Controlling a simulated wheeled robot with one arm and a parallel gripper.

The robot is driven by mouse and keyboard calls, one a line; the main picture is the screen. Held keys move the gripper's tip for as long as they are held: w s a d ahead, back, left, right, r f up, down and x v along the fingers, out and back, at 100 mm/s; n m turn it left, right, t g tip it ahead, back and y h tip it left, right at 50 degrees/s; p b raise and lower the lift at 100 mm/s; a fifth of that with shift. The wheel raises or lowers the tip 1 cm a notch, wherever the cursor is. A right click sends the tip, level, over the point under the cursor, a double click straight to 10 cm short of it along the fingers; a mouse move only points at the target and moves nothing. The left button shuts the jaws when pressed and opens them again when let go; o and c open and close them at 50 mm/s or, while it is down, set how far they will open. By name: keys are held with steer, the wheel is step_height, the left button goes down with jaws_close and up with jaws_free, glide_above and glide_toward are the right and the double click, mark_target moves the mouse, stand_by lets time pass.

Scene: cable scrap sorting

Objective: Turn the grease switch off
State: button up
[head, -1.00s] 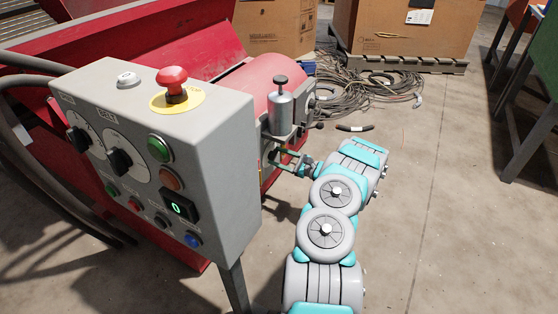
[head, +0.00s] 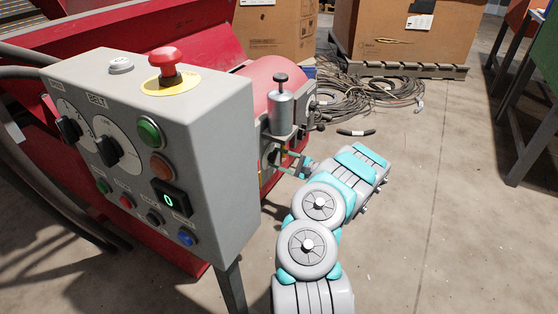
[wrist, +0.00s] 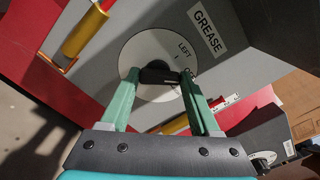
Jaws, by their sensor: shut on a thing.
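The grease switch is a black knob (wrist: 158,75) on a white round dial (wrist: 135,52), below a label reading GREASE (wrist: 207,31) in the wrist view. The dial shows the word LEFT; a mark near the right finger is partly covered. My gripper (wrist: 160,78) has its two green fingers on either side of the knob, shut on it. The knob lies crosswise between the fingertips. In the head view my gripper (head: 288,160) reaches the red machine's side below a grey cylinder (head: 281,112); the knob is small and mostly hidden there.
A grey control box (head: 228,150) with dials, lit buttons and a red mushroom button (head: 166,62) stands left of my arm. Cables (head: 370,92) lie on the floor behind. Cardboard boxes (head: 400,35) stand at the back.

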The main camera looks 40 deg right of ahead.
steer(key=shift+f, duration=0.1)
steer(key=o, duration=1.4)
steer(key=shift+c, duration=0.2)
steer(key=shift+s, duration=0.15)
steer(key=p+v, duration=0.1)
steer(key=v, duration=0.6)
steer(key=shift+s+d, duration=0.15)
steer(key=shift+s, duration=0.1)
